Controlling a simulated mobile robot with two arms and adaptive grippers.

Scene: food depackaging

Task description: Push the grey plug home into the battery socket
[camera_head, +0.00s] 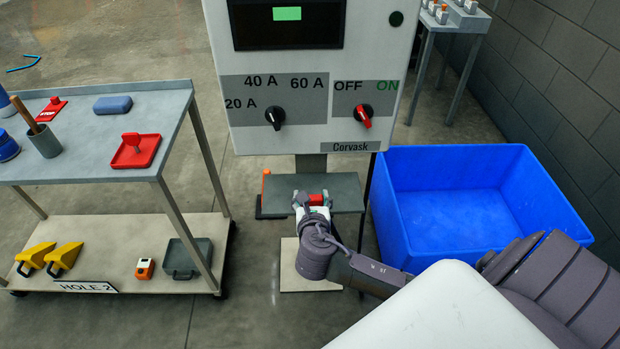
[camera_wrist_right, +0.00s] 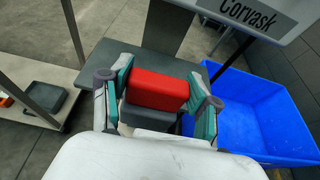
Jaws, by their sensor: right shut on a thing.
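My right gripper (camera_head: 314,196) is at the small grey shelf (camera_head: 345,185) below the charger cabinet (camera_head: 310,85). Its fingers are closed on the two sides of a red block (camera_wrist_right: 157,88), which also shows in the head view (camera_head: 318,198). A grey part (camera_wrist_right: 150,121) lies against the red block on the palm side, partly hidden by my gripper's white body. I cannot tell whether this grey part is the plug. No battery socket can be made out. My left gripper is not in view.
A blue bin (camera_head: 470,195) stands open and empty to the right of the shelf. A grey cart (camera_head: 95,165) with red, blue and yellow items stands at the left. The cabinet has a black knob (camera_head: 275,117) and a red knob (camera_head: 365,115).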

